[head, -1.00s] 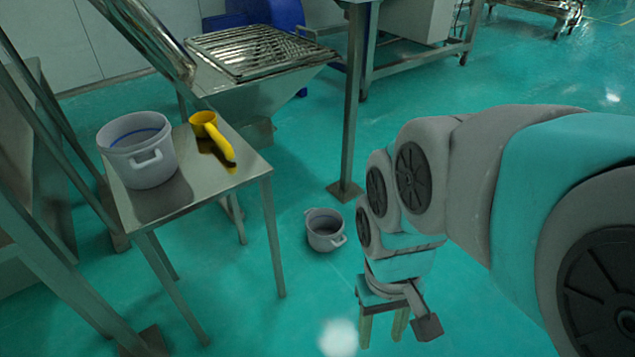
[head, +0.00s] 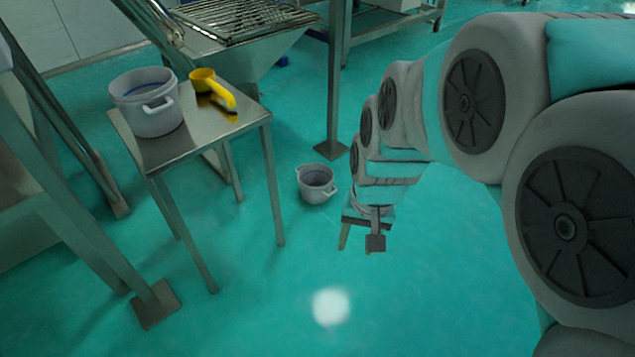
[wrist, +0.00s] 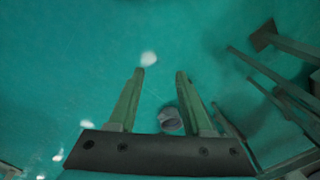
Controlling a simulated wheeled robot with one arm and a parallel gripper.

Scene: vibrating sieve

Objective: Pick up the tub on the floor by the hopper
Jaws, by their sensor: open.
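A small grey-white tub (head: 316,184) with side handles stands upright on the green floor by the hopper (head: 245,50), right of the steel table. My gripper (head: 356,250) is to the right of the tub in the head view, above the floor and apart from it. In the wrist view my gripper (wrist: 161,75) has its two green fingers spread with nothing between the tips. There the tub (wrist: 171,120) shows beyond the fingers, near the base of the right finger, which partly covers it.
A steel table (head: 205,135) holds a larger white tub (head: 150,108) and a yellow scoop (head: 213,88). A steel post (head: 338,90) with a foot plate stands just behind the small tub. The floor (head: 300,270) in front is clear.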

